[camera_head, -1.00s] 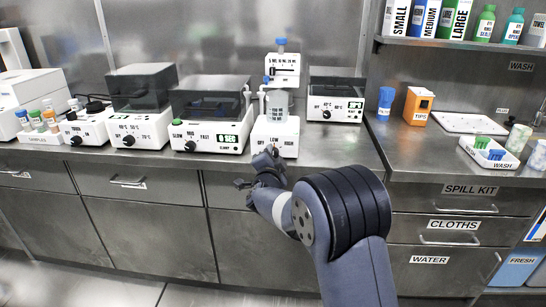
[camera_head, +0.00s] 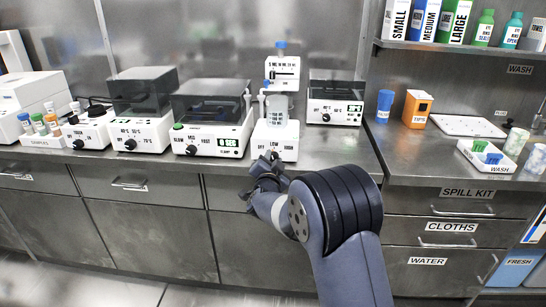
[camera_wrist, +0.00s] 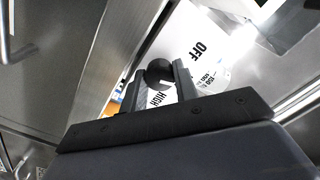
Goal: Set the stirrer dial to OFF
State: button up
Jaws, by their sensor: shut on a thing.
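The stirrer (camera_head: 286,145) is a white unit on the steel bench, with OFF, LOW and HIGH printed on its front. A clear vessel (camera_head: 277,110) stands on it. My gripper (camera_head: 272,157) is at the stirrer's front, and its fingers cover much of the dial in the head view. In the wrist view, my gripper (camera_wrist: 158,84) is shut on the round black dial (camera_wrist: 158,72), with a finger on each side. The OFF label (camera_wrist: 197,50) shows to the upper right of the dial and HIGH lies below it. Where the dial points I cannot tell.
Left of the stirrer stands a shaker (camera_head: 213,125) with a dark lid and its own dial. Right of it is another white dial unit (camera_head: 335,106). Drawers lie below the bench edge.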

jog(key=n+p, duration=0.2)
jog(key=n, duration=0.2)
jog(key=shift+r+n+p, duration=0.1)
jog(key=shift+n+p, duration=1.15)
jog(key=shift+n, duration=0.95)
jog(key=o, duration=0.7)
jog(key=s, duration=1)
jog(key=shift+s+a, duration=0.15)
jog(key=shift+s, duration=0.25)
jog(key=shift+w, duration=0.1)
